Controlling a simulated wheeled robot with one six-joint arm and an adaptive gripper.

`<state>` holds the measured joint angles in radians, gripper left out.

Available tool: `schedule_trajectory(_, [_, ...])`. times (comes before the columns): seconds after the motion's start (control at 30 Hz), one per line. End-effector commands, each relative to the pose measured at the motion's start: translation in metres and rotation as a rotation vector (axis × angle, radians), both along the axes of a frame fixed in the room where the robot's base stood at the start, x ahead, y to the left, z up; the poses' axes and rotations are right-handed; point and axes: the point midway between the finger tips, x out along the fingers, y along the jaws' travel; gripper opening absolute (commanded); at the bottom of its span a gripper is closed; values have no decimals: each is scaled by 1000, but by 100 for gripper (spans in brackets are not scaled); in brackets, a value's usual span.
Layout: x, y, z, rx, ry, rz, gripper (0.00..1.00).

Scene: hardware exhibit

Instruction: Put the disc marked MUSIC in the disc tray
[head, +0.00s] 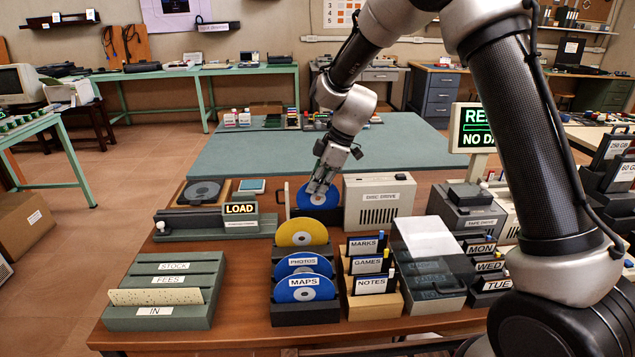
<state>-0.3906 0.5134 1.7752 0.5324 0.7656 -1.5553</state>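A blue disc (309,200) with a pale hub is right below my gripper (320,187), left of the disc drive box (378,204). Its marking cannot be read, and my fingers cover part of it. The fingers reach the disc's face; whether they grip it is too small to tell. A dark slab, seemingly the disc tray (316,215), shows under the disc, with a pale upright plate at its left end. I cannot tell whether the disc rests on it. The dark disc rack (305,314) in front holds a yellow disc (301,232), PHOTOS (302,264) and MAPS (304,288).
A LOAD sign (240,209) stands on a grey-green unit at left. Card boxes MARKS, GAMES and NOTES (371,286) and a clear-lidded case (432,265) stand in front right. A STOCK/FEES/IN rack (165,290) is front left. A green mat (260,150) lies behind.

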Motion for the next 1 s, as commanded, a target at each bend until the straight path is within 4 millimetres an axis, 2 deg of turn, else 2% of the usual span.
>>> schedule_trajectory(0.43, [0, 0, -20, 0, 0, -1, 0])
schedule_trajectory(0.87, [0, 0, -21, 0, -1, -1, 0])
schedule_trajectory(1.0, [0, 0, -21, 0, -1, -1, 24])
